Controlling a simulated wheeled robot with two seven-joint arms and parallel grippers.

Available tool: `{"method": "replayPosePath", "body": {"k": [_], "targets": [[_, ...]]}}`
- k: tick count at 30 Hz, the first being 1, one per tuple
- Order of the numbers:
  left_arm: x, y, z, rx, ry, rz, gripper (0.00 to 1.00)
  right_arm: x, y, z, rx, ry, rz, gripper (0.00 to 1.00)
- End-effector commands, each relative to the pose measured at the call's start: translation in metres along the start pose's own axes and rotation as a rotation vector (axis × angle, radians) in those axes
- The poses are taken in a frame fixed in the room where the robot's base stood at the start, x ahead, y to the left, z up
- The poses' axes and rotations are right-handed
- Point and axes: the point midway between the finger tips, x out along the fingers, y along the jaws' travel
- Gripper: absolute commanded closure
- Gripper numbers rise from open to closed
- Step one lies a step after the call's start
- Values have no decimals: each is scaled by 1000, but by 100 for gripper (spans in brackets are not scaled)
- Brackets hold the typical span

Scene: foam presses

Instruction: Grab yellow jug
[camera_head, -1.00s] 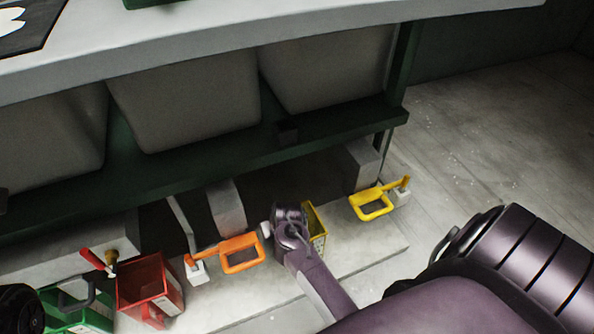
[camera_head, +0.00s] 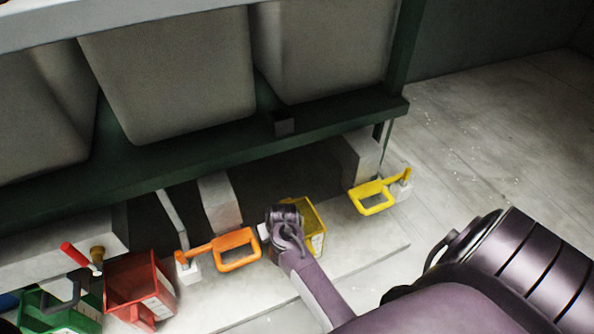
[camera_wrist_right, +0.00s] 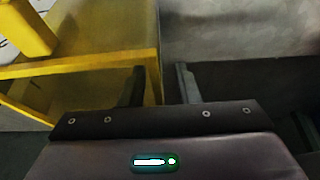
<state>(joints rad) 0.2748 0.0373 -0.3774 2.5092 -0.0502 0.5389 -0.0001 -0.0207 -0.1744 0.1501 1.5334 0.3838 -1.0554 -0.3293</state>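The yellow jug (camera_head: 312,222) stands on the pale low platform under the bench, partly hidden behind my right wrist. It also fills the left of the right wrist view (camera_wrist_right: 80,68), with a thick yellow part at the top left. My right gripper (camera_wrist_right: 161,84) is open. Its left finger is in front of or inside the jug and its right finger is beyond the jug's edge, so the edge lies between them. Contact cannot be told. In the head view my wrist hides the fingertips. My left gripper is not in view.
A yellow-handled tool (camera_head: 375,197) lies right of the jug, an orange-handled one (camera_head: 238,249) left. Red (camera_head: 138,285) and green (camera_head: 68,313) containers stand farther left. The green bench beam (camera_head: 200,155) runs above. Open floor (camera_head: 490,130) lies right.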

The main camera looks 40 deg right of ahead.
Motion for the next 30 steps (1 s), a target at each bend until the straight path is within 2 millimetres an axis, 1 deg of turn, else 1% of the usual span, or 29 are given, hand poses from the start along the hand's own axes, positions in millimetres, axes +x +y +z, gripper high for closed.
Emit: {"method": "replayPosePath", "body": {"k": [12,22,28,29,30], "targets": [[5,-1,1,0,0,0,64,3,0,2,1,-1,0,71],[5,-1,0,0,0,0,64,5,0,2,1,0,0,71],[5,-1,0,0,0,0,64,5,0,2,0,0,0,97],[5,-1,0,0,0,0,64,5,0,2,0,0,0,100],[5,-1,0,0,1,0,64,5,0,2,0,0,0,100]]}}
